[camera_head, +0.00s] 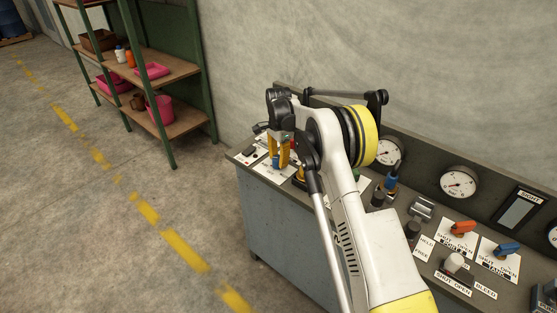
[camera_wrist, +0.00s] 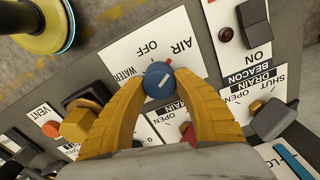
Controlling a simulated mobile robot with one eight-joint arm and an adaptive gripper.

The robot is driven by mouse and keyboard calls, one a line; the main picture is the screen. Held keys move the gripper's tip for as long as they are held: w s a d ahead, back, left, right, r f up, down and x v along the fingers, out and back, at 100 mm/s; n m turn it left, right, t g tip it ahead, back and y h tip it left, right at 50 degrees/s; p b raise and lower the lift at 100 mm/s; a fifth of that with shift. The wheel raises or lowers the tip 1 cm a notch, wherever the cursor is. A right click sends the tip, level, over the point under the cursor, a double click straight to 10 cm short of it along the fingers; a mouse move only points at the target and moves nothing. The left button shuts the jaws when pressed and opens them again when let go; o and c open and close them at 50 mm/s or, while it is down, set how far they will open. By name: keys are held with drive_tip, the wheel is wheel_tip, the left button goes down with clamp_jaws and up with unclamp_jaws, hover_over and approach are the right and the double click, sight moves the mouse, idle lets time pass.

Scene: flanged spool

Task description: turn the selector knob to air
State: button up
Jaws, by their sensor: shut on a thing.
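In the head view my gripper (camera_head: 280,152) points down at the panel's left end, with the blue knob (camera_head: 275,161) partly hidden between the fingers.
A black BEACON switch (camera_wrist: 255,22) and a grey DRAIN knob (camera_wrist: 272,119) are close on the right in the wrist view. A yellow knob (camera_wrist: 76,125) is close on the left. Gauges (camera_head: 458,182) line the panel's back. A shelf (camera_head: 150,75) stands at the left.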

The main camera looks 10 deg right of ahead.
sight(279, 158)
idle(0.4)
drive_tip(key=o, duration=1.2)
drive_tip(key=shift+c, duration=0.2)
wheel_tip(279, 158, up, 12)
